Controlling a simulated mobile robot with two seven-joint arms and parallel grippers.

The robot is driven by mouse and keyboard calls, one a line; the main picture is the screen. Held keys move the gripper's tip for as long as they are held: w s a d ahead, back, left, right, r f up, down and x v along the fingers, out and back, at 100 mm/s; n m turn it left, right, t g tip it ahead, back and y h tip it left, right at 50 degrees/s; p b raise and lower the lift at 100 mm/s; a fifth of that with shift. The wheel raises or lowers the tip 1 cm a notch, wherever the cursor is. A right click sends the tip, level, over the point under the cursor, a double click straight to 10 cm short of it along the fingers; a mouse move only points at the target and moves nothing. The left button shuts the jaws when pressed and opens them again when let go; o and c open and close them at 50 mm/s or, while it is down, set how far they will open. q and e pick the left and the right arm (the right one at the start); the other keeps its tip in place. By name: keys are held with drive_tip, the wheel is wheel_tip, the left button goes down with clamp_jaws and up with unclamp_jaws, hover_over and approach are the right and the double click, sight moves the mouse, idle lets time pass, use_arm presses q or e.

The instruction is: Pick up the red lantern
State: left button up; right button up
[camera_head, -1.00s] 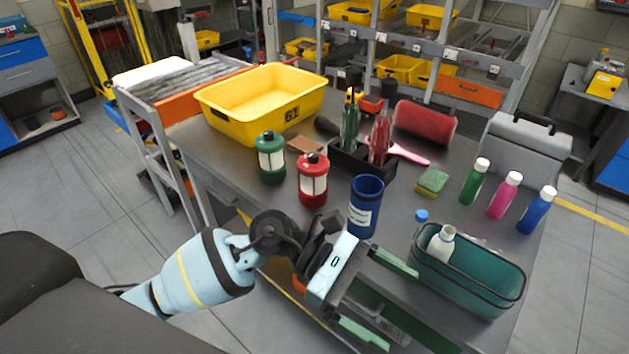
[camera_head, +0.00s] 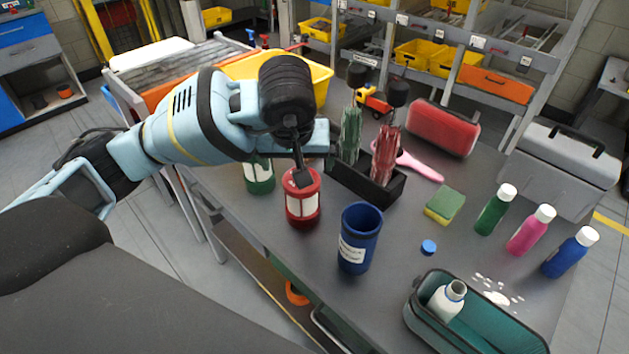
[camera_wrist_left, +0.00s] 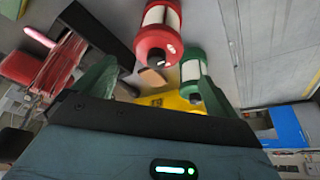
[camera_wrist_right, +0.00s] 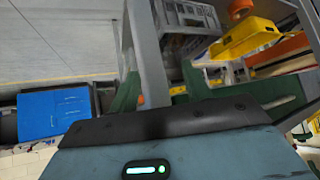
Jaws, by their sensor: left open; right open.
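The red lantern (camera_head: 303,207), with pale panels, stands upright near the left edge of the grey table. My left arm reaches over it and hides part of its top. The green lantern (camera_head: 260,177) stands just behind-left of it, partly hidden by my arm. In the left wrist view, my left gripper (camera_wrist_left: 155,80) is open and empty, its green fingers apart. The red lantern (camera_wrist_left: 158,40) shows beyond them, with the green lantern (camera_wrist_left: 193,72) beside it. My right gripper (camera_wrist_right: 163,85) is open and empty in the right wrist view, away from the lanterns.
A blue cup (camera_head: 358,245) stands right of the red lantern. A black holder (camera_head: 375,190) with umbrella-like items is behind it. A yellow bin (camera_head: 318,78) lies partly behind my arm. A teal basket (camera_head: 420,318), bottles and a sponge (camera_head: 445,205) occupy the right side.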

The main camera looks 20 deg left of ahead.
sight(302, 199)
use_arm(q)
drive_tip(key=shift+w, duration=0.35)
drive_tip(key=shift+w+a, duration=0.1)
drive_tip(key=shift+w, duration=0.05)
drive_tip(key=shift+s+f, duration=0.1)
drive_tip(key=shift+s, duration=0.15)
drive_tip(key=shift+f, duration=0.3)
drive_tip(key=shift+x, duration=0.85)
drive_tip(key=shift+w+f, duration=0.15)
drive_tip(key=shift+w, duration=0.05)
drive_tip(key=shift+x, duration=2.4)
drive_tip(key=shift+w, duration=0.1)
use_arm(e)
drive_tip(key=shift+s+d, duration=0.1)
drive_tip(key=shift+s, duration=0.15)
